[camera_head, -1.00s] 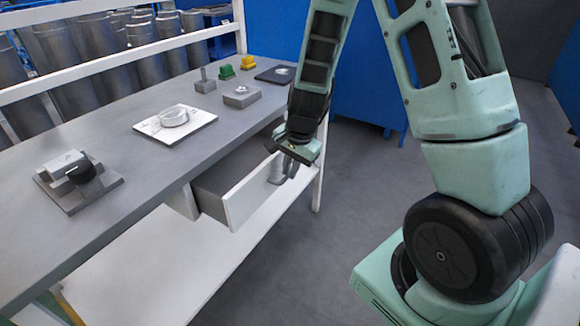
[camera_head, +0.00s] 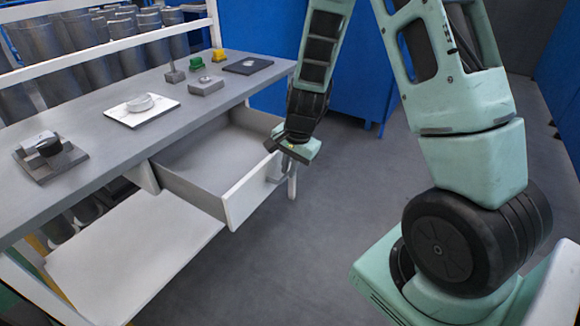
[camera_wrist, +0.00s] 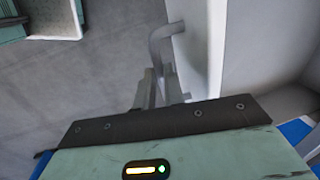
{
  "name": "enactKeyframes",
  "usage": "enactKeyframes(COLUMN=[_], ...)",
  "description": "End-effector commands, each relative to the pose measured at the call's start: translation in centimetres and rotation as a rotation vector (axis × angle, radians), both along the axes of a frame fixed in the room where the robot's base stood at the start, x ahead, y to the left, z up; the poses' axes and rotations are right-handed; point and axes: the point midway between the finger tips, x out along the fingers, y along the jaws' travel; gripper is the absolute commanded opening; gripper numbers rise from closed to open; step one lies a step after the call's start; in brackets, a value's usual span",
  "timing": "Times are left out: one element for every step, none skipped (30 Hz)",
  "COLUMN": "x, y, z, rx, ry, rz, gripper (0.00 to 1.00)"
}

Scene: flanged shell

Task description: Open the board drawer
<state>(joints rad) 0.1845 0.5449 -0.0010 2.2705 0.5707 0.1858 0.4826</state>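The board drawer (camera_head: 252,195) is pulled well out from under the grey workbench, with its white front facing right and its grey inside open to view and seemingly empty. The drawer front also shows in the wrist view (camera_wrist: 255,45). A grey bent bar handle (camera_wrist: 163,42) stands out from the front. My gripper (camera_head: 284,168) is at the handle, near the far end of the drawer front. In the wrist view its narrow fingers (camera_wrist: 160,88) close around the handle bar. The exact contact is partly hidden by the gripper body.
On the workbench (camera_head: 110,75) stand a white board with a round part (camera_head: 140,104), a grey fixture (camera_head: 48,152), grey blocks (camera_head: 206,86), green and yellow pieces and a dark plate (camera_head: 248,65). A lower white shelf (camera_head: 130,255) lies below. Floor right of the drawer is clear.

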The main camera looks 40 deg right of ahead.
Motion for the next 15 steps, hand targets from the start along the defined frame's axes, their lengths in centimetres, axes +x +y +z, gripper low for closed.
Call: enactKeyframes(x=[0.0,0.0,0.0,0.0,0.0,0.0,0.0,0.0,0.0,0.0,0.0,0.0,0.0,-0.1,-0.1], y=[0.0,0.0,0.0,0.0,0.0,0.0,0.0,0.0,0.0,0.0,0.0,0.0,0.0,0.0,0.0], z=[0.0,0.0,0.0,0.0,0.0,0.0,0.0,0.0,0.0,0.0,0.1,0.2,0.4,0.6,1.0], rx=[0.000,0.000,0.000,0.000,0.000,0.000,0.000,0.000,0.000,0.000,0.000,0.000,-0.001,-0.001,-0.001], ry=[-0.001,-0.001,-0.001,-0.001,-0.001,-0.001,-0.001,-0.001,-0.001,-0.001,-0.001,-0.001,-0.001,-0.001,-0.001], rz=[0.000,0.000,0.000,0.000,0.000,0.000,0.000,0.000,0.000,0.000,0.000,0.000,0.001,0.001,0.002], gripper=[0.19,0.27,0.33,0.33,0.33,0.33,0.33,0.33,0.33,0.33,0.33,0.33,0.33,0.33,0.33])
